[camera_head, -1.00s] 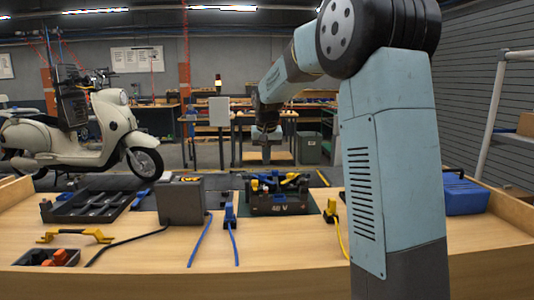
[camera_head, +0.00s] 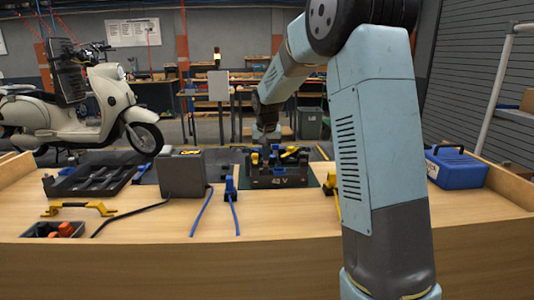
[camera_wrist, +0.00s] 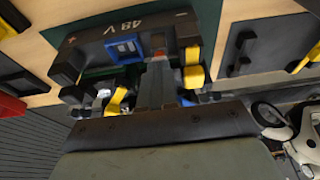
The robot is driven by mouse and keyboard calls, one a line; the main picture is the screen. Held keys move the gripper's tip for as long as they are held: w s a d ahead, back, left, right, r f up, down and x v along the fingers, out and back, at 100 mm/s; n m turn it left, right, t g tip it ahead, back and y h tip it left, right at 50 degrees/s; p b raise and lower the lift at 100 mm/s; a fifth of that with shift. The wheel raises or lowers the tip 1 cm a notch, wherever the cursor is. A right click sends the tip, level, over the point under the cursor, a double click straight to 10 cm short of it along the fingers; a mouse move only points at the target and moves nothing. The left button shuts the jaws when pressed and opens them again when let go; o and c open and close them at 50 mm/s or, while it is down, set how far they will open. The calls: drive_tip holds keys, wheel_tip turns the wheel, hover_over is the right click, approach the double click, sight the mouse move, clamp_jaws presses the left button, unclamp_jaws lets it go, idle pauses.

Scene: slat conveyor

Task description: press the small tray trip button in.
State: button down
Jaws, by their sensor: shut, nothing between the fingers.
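A small dark tray (camera_head: 54,229) with orange pieces in it stands at the front left of the bench in the head view. I cannot pick out a trip button on it or elsewhere. My gripper (camera_head: 266,136) hangs over the back of the bench, behind or above the dark 48 V box (camera_head: 278,182); the head view does not settle the gap. In the wrist view my gripper (camera_wrist: 157,64) is shut and empty, its fingers pointing at the 48 V box (camera_wrist: 135,38). The box carries a blue socket and yellow parts. The small tray is not identifiable in the wrist view.
A larger compartment tray (camera_head: 95,178), a grey box (camera_head: 181,176) and a yellow handle (camera_head: 78,208) are on the left of the bench. Blue cables lie at the middle front. A blue case (camera_head: 456,168) is at the right. Wooden rims edge the bench ends.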

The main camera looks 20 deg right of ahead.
drive_tip(key=shift+f, duration=0.95)
drive_tip(key=shift+s+f, duration=0.3)
drive_tip(key=shift+f, duration=0.1)
drive_tip(key=shift+w+r, duration=0.15)
drive_tip(key=shift+r, duration=0.45)
drive_tip(key=w+v, duration=0.1)
drive_tip(key=v, duration=1.2)
drive_tip(key=shift+r, duration=0.55)
